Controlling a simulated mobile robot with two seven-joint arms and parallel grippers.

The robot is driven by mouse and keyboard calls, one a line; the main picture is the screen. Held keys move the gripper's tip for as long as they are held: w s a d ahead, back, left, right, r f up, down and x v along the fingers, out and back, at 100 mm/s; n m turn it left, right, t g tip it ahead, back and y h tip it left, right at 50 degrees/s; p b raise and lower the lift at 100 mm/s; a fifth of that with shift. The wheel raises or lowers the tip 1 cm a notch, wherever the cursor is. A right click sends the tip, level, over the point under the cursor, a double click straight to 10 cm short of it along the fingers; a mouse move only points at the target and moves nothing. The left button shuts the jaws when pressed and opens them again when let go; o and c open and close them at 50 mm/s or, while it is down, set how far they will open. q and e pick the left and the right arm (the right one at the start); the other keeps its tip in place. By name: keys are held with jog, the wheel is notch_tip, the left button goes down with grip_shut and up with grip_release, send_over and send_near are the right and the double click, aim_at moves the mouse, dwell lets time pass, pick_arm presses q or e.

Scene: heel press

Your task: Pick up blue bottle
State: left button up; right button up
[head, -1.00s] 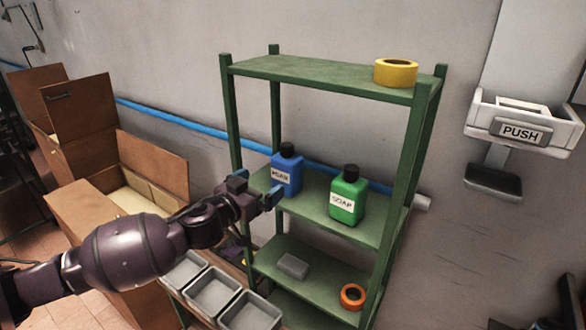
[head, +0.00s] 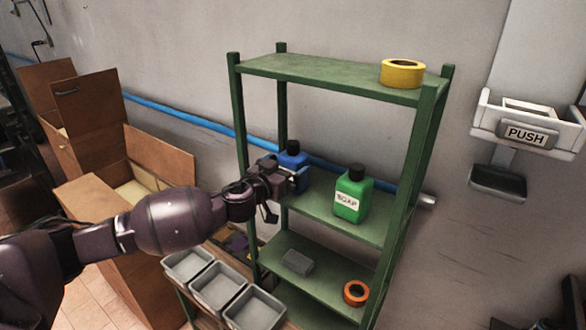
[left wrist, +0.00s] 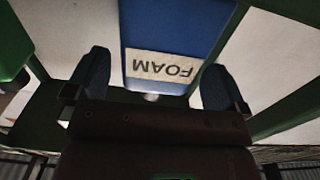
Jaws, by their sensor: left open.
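The blue bottle (head: 293,155) with a black cap stands upright on the middle shelf of the green rack. My left gripper (head: 296,177) is in front of it in the head view and hides its lower part. In the left wrist view the blue bottle (left wrist: 172,30), with its white FOAM label upside down, lies ahead between the two fingers. The left gripper (left wrist: 155,82) is open, with a finger on each side of the bottle and gaps showing beside the label. My right gripper is not in view.
A green SOAP bottle (head: 351,195) stands to the right on the same shelf. The green rack (head: 428,130) has posts near the arm. Yellow tape (head: 402,73) is on top; orange tape (head: 355,293) and a grey block (head: 297,262) are below. Grey trays (head: 218,287) stand at front left.

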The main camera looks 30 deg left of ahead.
aim_at(286, 168)
pick_arm(q)
jog(key=shift+w+d, duration=0.15)
jog(key=shift+w, duration=0.6)
jog(key=shift+w+d, duration=0.15)
jog(key=shift+w, duration=0.6)
jog(key=shift+c, duration=0.2)
jog(key=c, duration=1)
